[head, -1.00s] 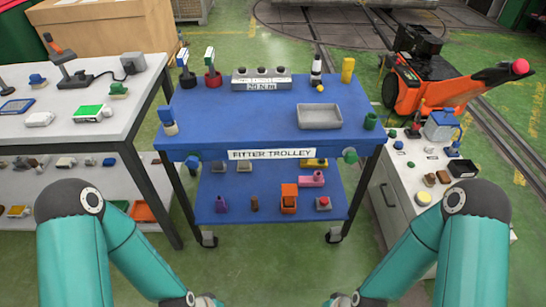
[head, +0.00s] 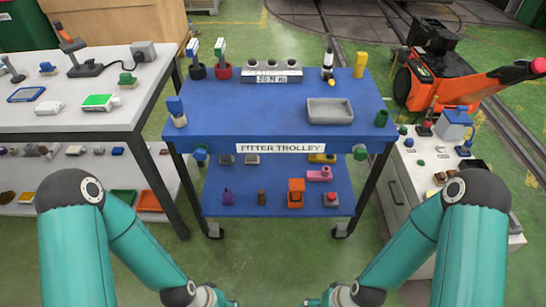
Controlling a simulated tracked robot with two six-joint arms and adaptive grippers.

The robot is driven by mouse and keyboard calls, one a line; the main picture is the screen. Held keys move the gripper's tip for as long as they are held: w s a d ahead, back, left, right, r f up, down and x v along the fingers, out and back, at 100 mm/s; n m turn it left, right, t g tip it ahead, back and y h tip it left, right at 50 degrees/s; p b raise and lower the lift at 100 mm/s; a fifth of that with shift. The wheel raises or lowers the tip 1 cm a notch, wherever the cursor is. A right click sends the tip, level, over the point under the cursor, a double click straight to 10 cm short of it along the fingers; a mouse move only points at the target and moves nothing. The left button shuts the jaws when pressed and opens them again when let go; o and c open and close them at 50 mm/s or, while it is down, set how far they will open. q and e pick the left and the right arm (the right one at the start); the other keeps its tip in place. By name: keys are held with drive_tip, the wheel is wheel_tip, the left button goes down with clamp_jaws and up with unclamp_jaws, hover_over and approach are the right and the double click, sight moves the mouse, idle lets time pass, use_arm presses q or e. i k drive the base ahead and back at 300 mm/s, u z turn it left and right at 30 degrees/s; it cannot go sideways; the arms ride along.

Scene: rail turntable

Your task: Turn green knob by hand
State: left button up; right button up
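A green knob (head: 360,152) sticks out from the front edge of the blue fitter trolley (head: 230,120), to the right of its white label. A blue knob (head: 200,154) sits on the same edge to the left of the label. My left gripper (head: 228,303) and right gripper (head: 312,302) are low at the bottom edge of the head view, mostly cut off. Both are apart from the trolley, in front of and below the knobs. Their finger opening cannot be made out.
A white bench (head: 70,118) is at left. A drawer cabinet (head: 393,195) and an orange machine (head: 440,90) are at right. Floor in front of the trolley is clear.

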sight(361, 155)
drive_tip(key=z, duration=0.15)
drive_tip(key=k, duration=0.5)
drive_tip(key=z, duration=0.65)
drive_tip(key=i, duration=0.9)
drive_tip(key=u, duration=0.75)
